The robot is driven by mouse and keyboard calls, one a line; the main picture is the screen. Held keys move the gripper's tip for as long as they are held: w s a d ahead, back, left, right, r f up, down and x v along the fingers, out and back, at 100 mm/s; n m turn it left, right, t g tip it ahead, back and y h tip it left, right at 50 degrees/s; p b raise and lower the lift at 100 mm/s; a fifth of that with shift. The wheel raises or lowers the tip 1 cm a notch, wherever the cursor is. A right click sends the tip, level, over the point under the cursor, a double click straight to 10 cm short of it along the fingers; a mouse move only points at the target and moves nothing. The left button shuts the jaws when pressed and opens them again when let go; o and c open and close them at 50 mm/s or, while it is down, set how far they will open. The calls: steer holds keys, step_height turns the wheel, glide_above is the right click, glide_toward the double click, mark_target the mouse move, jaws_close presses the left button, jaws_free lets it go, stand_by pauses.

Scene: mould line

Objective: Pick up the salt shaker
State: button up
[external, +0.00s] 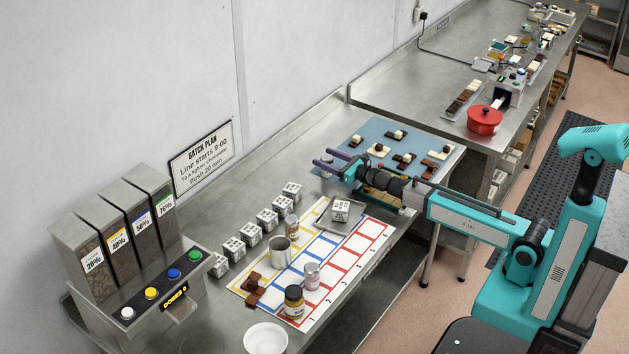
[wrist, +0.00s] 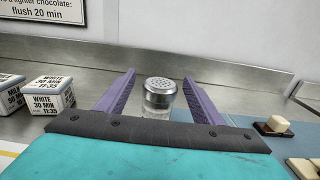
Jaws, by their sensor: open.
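The salt shaker (wrist: 160,96) is a clear glass shaker with a perforated metal lid. In the wrist view it stands upright between my two purple fingers, with a gap on each side. Its lower part is hidden behind my gripper's dark front edge. My gripper (wrist: 159,77) is open and empty around it. In the external view my gripper (external: 322,158) reaches over the steel bench towards the wall, and the shaker (external: 327,158) shows small between the fingers.
White labelled cubes (wrist: 48,95) stand left of the shaker. A blue mat (external: 395,150) with chocolate pieces lies to the right. The wall is behind the shaker.

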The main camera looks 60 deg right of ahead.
steer(key=shift+c, duration=0.4)
steer(key=c, duration=1.1)
steer(key=shift+r, duration=0.2)
step_height(320, 180, up, 10)
steer(key=p, duration=0.8)
steer(key=shift+f+p, duration=0.2)
steer(key=shift+p, duration=0.15)
